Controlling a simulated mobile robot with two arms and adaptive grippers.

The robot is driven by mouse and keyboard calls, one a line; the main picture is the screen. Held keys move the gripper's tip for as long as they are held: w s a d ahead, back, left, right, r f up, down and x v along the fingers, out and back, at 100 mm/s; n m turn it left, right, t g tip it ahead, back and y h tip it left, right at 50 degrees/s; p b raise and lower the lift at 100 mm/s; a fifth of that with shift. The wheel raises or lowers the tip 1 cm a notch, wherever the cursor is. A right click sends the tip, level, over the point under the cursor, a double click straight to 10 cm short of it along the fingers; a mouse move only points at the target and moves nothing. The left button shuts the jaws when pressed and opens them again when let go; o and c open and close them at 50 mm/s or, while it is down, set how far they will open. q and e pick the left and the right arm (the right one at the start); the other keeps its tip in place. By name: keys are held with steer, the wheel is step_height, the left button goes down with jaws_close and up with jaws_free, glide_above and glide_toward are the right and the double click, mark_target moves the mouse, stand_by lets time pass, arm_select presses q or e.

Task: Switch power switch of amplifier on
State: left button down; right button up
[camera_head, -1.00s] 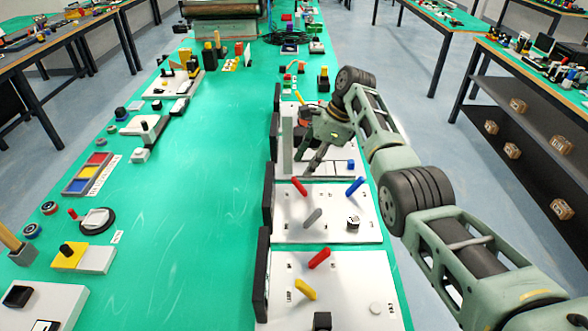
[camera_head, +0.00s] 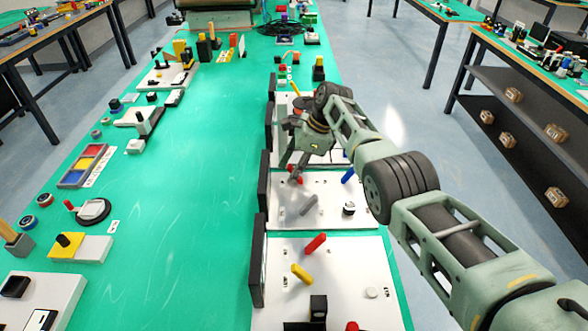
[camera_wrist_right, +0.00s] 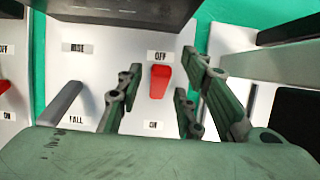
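A white panel unit (camera_head: 335,217) with a dark upright block along its left side stands in the row on the green bench. It carries a red lever (camera_head: 294,172), a grey lever (camera_head: 308,204) and a blue lever (camera_head: 348,175). In the right wrist view a red lever (camera_wrist_right: 159,82) stands between an OFF label (camera_wrist_right: 158,56) and an ON label (camera_wrist_right: 153,125), closer to OFF. My right gripper (camera_head: 293,165) is open over the red lever, with its fingers (camera_wrist_right: 155,92) on both sides and a gap visible. No label reading amplifier is legible. My left gripper is out of view.
A similar white unit (camera_head: 345,270) with red and yellow levers stands nearer. A grey lever (camera_wrist_right: 62,105) marked FALL is left of the fingers in the wrist view. The bench's green middle (camera_head: 190,180) is clear.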

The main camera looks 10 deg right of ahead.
steer(key=c, duration=0.6)
jaws_close()
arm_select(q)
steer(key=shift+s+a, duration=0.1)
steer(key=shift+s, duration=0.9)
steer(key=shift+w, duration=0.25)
